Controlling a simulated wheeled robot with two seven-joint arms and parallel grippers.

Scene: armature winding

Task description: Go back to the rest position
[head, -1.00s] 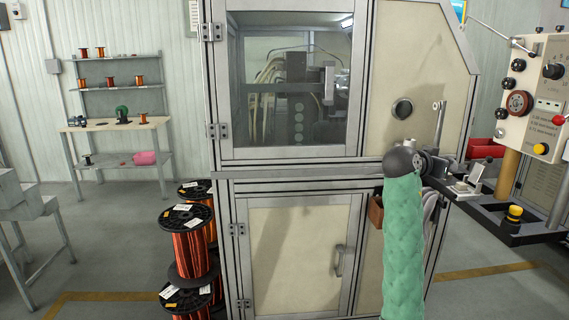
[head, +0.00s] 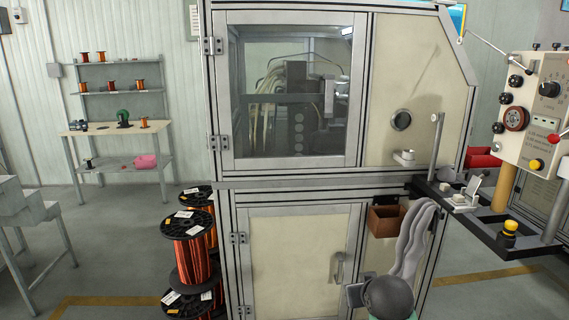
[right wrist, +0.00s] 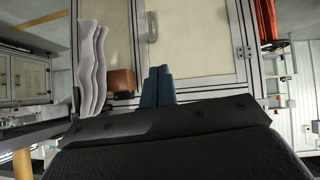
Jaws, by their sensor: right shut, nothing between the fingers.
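My right arm is low in the head view, its dark grey wrist (head: 388,297) at the bottom edge in front of the machine's lower cabinet. In the right wrist view my right gripper (right wrist: 157,86) shows two blue fingers closed together, with nothing between them. The fingers point towards the lower cabinet door (right wrist: 195,40). My left gripper is in neither view.
The winding machine (head: 410,60) stands ahead, its glazed door shut. A brown bin (head: 384,219) and grey cloth (head: 413,240) hang on its front. A black shelf (head: 480,227) and control panel (head: 530,110) jut out at right. Wire spools (head: 188,250) stand at left.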

